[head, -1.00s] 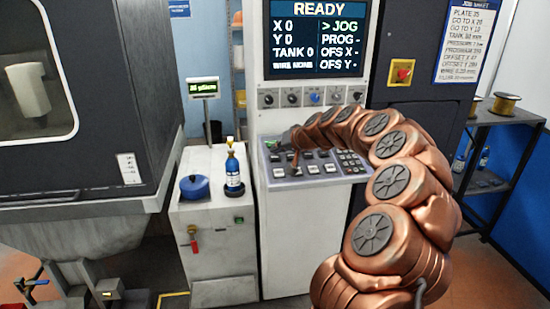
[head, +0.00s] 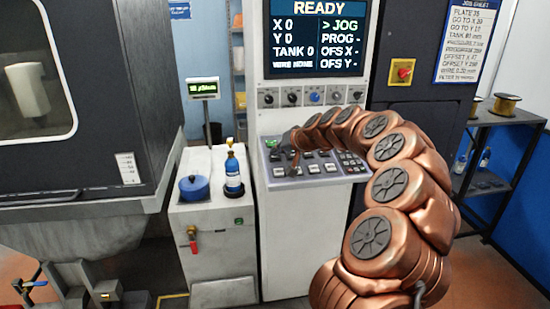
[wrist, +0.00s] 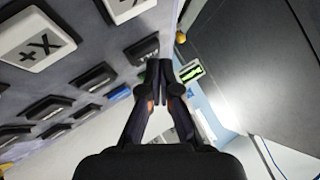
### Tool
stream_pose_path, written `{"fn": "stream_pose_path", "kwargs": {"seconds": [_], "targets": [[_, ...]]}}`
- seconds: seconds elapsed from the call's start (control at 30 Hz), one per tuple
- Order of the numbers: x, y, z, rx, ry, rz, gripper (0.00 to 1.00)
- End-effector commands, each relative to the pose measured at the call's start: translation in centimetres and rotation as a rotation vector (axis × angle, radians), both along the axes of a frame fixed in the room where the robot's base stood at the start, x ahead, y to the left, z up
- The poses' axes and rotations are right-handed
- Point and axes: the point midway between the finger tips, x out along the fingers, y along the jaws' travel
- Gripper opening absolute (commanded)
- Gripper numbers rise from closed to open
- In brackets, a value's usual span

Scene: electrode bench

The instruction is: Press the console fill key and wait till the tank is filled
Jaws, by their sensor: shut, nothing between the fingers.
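The console (head: 300,219) stands in the middle of the head view, with a sloped panel of white and dark keys. Its screen (head: 315,38) reads READY, X 0, Y 0, TANK 0, WIRE NONE, with the marker at JOG. My gripper (wrist: 158,68) is shut and empty, close over the keys in the wrist view. A white +X key (wrist: 36,45) is at upper left. The machine (head: 95,100) at left has a window; no water level is visible.
A white cabinet (head: 215,245) left of the console carries a blue bottle (head: 232,173), a blue lidded pot (head: 193,188) and a small green display (head: 203,88). A row of knobs (head: 315,97) sits below the screen. A red button (head: 402,73) and shelf (head: 500,118) are at right.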

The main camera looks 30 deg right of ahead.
Motion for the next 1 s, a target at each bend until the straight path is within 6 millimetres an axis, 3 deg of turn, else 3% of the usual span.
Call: {"fn": "stream_pose_path", "kwargs": {"seconds": [1.0], "targets": [[0.14,-0.06,-0.77,0.0,0.0,0.0,0.0]]}}
